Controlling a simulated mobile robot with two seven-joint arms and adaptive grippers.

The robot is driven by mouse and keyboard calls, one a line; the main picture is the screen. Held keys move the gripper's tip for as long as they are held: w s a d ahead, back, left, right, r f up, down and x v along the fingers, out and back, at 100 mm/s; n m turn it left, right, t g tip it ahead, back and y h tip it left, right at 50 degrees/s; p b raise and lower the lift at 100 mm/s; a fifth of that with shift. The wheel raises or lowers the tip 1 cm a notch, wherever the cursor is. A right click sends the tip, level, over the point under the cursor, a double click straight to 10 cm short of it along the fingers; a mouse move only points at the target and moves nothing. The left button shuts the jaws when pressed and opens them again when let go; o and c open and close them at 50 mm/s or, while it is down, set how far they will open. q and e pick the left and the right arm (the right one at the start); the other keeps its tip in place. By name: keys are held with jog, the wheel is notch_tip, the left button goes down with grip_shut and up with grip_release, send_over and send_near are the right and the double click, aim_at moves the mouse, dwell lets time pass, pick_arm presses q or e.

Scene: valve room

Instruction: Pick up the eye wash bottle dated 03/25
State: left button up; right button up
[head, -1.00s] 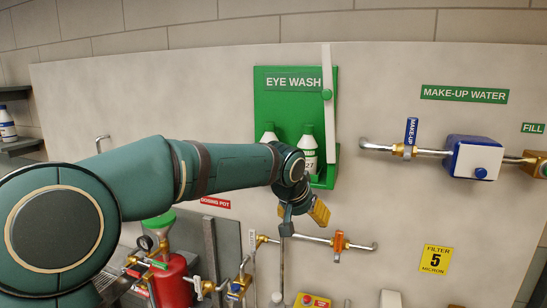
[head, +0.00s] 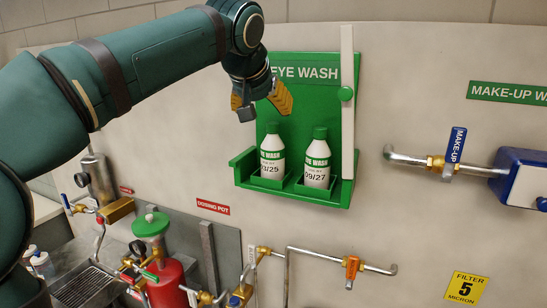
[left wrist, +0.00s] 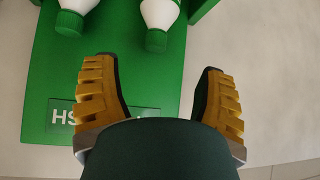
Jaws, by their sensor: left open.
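The eye wash bottle whose date ends in 3/25 (head: 272,158) stands upright in the left pocket of the green eye wash holder (head: 262,196). It is white with a green cap. A similar bottle dated 09/27 (head: 317,160) stands upright in the right pocket. My left gripper (head: 263,103) is open and empty above the 3/25 bottle's cap, apart from it. In the left wrist view, the yellow-padded fingers (left wrist: 160,100) are spread, and both bottles show upside down at the top, the 3/25 one (left wrist: 160,12) on the right. My right gripper is not in view.
A white upright bar (head: 347,110) borders the holder's right side. A red dosing pot (head: 166,285) with a green funnel and several pipes stand below left. A make-up water pipe (head: 405,158) is at right. Open wall lies between holder and pipe.

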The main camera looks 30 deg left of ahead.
aim_at(271, 124)
pick_arm(q)
jog(key=x, duration=0.4)
jog(key=shift+d+x, duration=0.2)
jog(key=shift+x, duration=2.5)
grip_shut()
